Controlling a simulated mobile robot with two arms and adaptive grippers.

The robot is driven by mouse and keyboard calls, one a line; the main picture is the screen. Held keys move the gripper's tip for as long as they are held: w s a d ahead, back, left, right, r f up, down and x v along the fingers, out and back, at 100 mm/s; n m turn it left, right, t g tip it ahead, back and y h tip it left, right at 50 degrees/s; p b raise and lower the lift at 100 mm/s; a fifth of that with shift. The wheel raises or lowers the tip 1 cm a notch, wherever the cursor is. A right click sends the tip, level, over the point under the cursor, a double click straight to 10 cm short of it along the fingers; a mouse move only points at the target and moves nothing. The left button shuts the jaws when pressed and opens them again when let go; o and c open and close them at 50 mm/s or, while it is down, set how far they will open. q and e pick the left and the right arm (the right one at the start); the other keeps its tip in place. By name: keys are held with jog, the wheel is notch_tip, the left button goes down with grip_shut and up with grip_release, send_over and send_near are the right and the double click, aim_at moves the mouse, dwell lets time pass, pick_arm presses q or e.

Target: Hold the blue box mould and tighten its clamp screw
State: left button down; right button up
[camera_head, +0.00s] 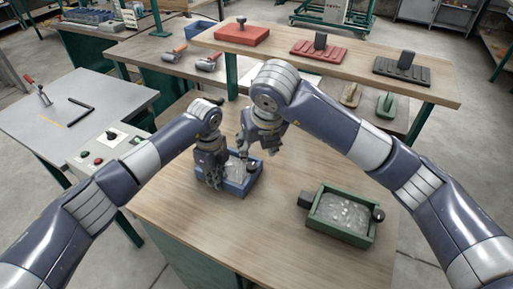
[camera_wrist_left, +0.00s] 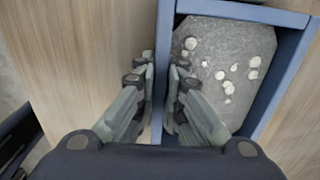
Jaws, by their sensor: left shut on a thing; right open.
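The blue box mould (camera_head: 247,186) stands on the wooden table in the middle of the head view, filled with a grey mix. In the left wrist view its blue wall (camera_wrist_left: 164,55) runs between my fingers, and pale lumps show in the grey fill. My left gripper (camera_head: 215,185) is shut on the mould's left wall; it also shows in the left wrist view (camera_wrist_left: 160,85). The dark round clamp screw (camera_head: 253,166) is at the mould's right side, partly hidden. My right gripper (camera_head: 250,151) is open, pointing down just above the screw; I cannot tell whether it touches.
A green box mould (camera_head: 314,224) with grey fill and a dark knob stands at the right of the table (camera_head: 290,255). A raised shelf (camera_head: 350,72) with red and dark blocks spans the back. A grey side table (camera_head: 50,125) stands at left. The table front is clear.

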dwell(0.3)
pick_arm(q)
jog(key=c, duration=1.6)
grip_release()
notch_tip(320, 180, up, 12)
jog(key=shift+r, duration=0.15)
notch_tip(320, 180, up, 7)
jog(key=p, duration=0.4)
